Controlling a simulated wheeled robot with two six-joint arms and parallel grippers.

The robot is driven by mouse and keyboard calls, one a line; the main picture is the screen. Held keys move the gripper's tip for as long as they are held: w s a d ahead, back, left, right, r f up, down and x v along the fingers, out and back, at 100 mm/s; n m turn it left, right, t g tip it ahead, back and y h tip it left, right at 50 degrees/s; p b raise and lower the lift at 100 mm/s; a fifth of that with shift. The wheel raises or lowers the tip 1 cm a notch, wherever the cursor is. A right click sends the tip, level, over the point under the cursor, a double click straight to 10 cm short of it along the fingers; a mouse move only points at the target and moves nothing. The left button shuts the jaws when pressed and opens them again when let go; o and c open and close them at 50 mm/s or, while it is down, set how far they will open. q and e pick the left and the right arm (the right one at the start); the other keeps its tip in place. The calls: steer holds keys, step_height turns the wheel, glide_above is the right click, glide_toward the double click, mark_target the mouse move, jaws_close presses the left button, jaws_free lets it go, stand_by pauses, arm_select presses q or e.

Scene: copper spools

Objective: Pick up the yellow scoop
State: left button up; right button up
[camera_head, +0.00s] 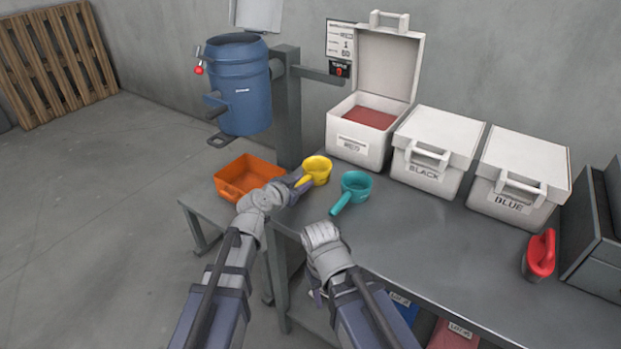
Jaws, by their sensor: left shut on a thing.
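The yellow scoop (318,168) is at the left end of the grey table, its round cup facing up. Its short handle points down-left toward my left gripper (299,185). My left gripper is shut on this handle, and its fingers hide part of it. I cannot tell whether the scoop still touches the table. My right gripper (318,290) is near the table's front edge, to the right of my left arm, and its fingers are mostly hidden behind its own wrist.
A teal scoop (356,183) lies just right of the yellow one. An orange tray (233,172) sits at left. The open RED box (342,146), closed BLACK box (425,174) and BLUE box (500,204) line the back. A blue drum (240,95) hangs on a post; a red object (540,255) is at right.

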mark_target(302, 180)
arm_select(q)
jaws_close()
stand_by(0.3)
step_height(302, 180, up, 10)
steer(key=p, duration=1)
steer(key=shift+o, duration=1.3)
jaws_free()
jaws_close()
